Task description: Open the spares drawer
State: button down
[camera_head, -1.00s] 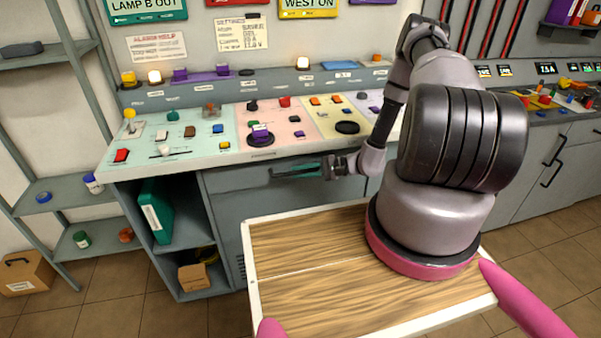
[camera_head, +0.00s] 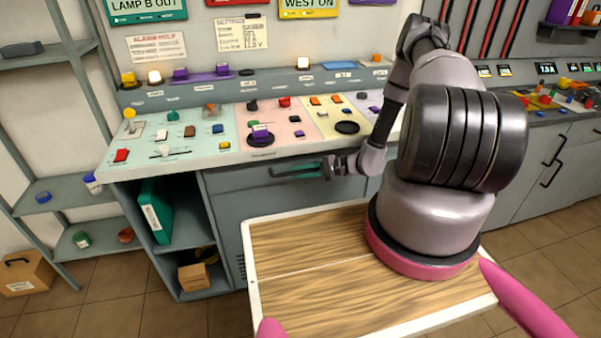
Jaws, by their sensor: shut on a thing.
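The drawer (camera_head: 235,180) is a wide grey front under the sloped control panel, left of my arm. It looks closed or nearly so, with no interior showing. A dark bar handle (camera_head: 290,172) with a teal tint runs across it. My gripper (camera_head: 325,168) is at the right end of this handle and is shut on it. The fingertips are small and dark here, so their exact hold is hard to make out. My arm hides the right part of the drawer front.
The control panel (camera_head: 215,152) with buttons and knobs lies just above my gripper. An open shelf with a green binder (camera_head: 155,212) and a small box (camera_head: 193,276) is left of the drawer. A grey rack (camera_head: 40,200) stands far left. Tiled floor is clear between.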

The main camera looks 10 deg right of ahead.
jog(key=shift+d, duration=0.1)
dwell(0.3)
jog(key=s, duration=2)
jog(key=shift+s, duration=0.4)
jog(key=c, duration=1.1)
grip_release()
jog(key=v, duration=1)
jog(key=shift+s+d+r, duration=0.1)
jog(key=shift+s+d, duration=0.1)
jog(key=shift+d, duration=0.15)
